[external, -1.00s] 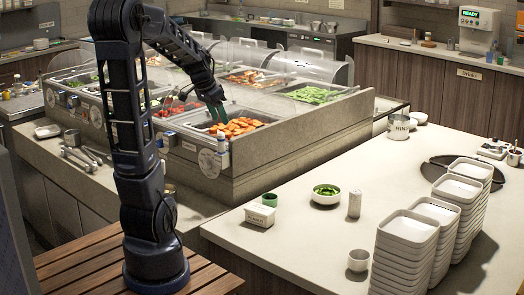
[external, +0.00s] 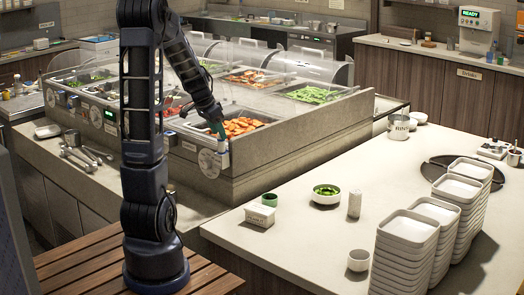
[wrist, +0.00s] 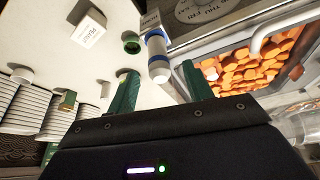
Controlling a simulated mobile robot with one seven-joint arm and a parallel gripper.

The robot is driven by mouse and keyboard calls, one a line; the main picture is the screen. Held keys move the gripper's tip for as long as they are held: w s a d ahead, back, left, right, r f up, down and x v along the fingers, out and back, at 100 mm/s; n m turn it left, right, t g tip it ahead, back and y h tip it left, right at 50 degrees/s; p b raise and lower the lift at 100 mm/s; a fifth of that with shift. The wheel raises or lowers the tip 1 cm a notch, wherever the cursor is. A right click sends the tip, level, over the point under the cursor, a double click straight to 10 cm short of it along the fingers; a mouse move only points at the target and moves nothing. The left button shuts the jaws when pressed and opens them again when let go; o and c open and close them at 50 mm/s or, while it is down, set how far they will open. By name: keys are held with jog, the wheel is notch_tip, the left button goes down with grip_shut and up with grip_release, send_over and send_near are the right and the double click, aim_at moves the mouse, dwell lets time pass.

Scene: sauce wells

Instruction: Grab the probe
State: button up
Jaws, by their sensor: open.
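In the external view the probe (external: 223,147) hangs at the front corner of the food counter, just below my fingers. My gripper (external: 217,130) is open, its fingers pointing down beside the pan of orange pieces. In the wrist view my gripper (wrist: 157,70) has one finger on each side of the probe, with gaps visible. I cannot tell whether the probe is level with the fingertips.
A pan of orange pieces (external: 240,127) lies right behind the gripper, with a metal handle (wrist: 278,27) over it in the wrist view. A clear guard (external: 300,68) covers the counter. A green cup (external: 269,200), a white labelled box (external: 260,215) and stacked white dishes (external: 405,240) stand on the pale worktop.

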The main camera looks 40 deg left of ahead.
aim_at(221, 149)
jog(key=x, duration=0.4)
jog(key=shift+w+d+f, duration=0.1)
jog(key=shift+w+f, duration=0.1)
jog(key=shift+f, duration=0.15)
jog(key=c, duration=1.1)
